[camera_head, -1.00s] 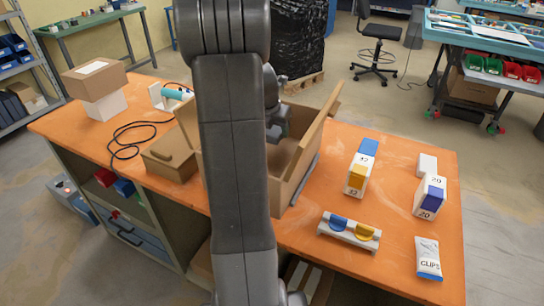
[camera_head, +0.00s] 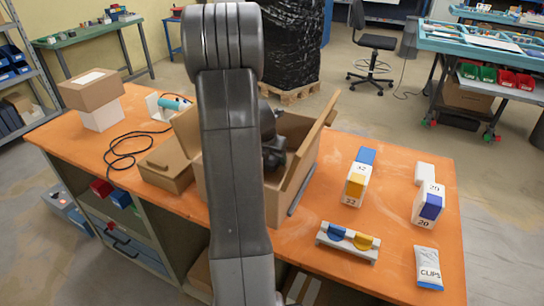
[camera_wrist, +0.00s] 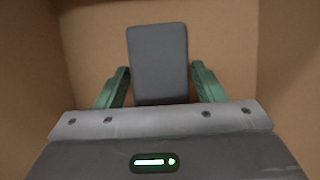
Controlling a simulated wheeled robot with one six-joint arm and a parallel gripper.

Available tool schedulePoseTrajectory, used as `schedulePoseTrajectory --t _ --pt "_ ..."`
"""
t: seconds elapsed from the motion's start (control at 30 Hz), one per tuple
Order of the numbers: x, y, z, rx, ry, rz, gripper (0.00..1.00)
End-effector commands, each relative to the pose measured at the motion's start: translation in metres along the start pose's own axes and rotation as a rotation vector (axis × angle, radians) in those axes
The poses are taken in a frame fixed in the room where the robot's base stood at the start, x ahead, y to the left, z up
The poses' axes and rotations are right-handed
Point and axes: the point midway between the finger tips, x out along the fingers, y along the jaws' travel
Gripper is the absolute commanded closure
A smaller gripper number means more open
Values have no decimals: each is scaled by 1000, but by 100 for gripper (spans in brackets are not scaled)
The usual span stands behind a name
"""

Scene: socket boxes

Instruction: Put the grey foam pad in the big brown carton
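The grey foam pad (camera_wrist: 158,50) is a dark grey block in the wrist view. Brown cardboard walls surround the pad and fingers, so both are inside the big brown carton (camera_head: 294,185). In the head view the open carton stands mid-table, partly behind my arm. The dark wrist dips into its opening there; the pad and fingertips are hidden. I cannot tell whether the pad touches the carton floor.
A smaller brown box (camera_head: 166,165) stands just left of the carton. A brown box on a white one (camera_head: 92,90) and a black cable (camera_head: 125,148) are further left. Labelled boxes (camera_head: 357,180), a blue-and-yellow socket piece (camera_head: 348,241) and a clips bag (camera_head: 428,267) lie right.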

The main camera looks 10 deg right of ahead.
Motion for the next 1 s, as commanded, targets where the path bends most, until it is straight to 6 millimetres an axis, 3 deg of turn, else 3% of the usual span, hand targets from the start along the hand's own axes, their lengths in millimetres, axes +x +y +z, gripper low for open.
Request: schedulePoseTrajectory --t 0.3,0.47,1.0 --pt "-1 0 0 -1 0 0 26" --pt "-11 0 2 -1 -1 1 26" --pt "-108 1 2 0 -2 2 26"
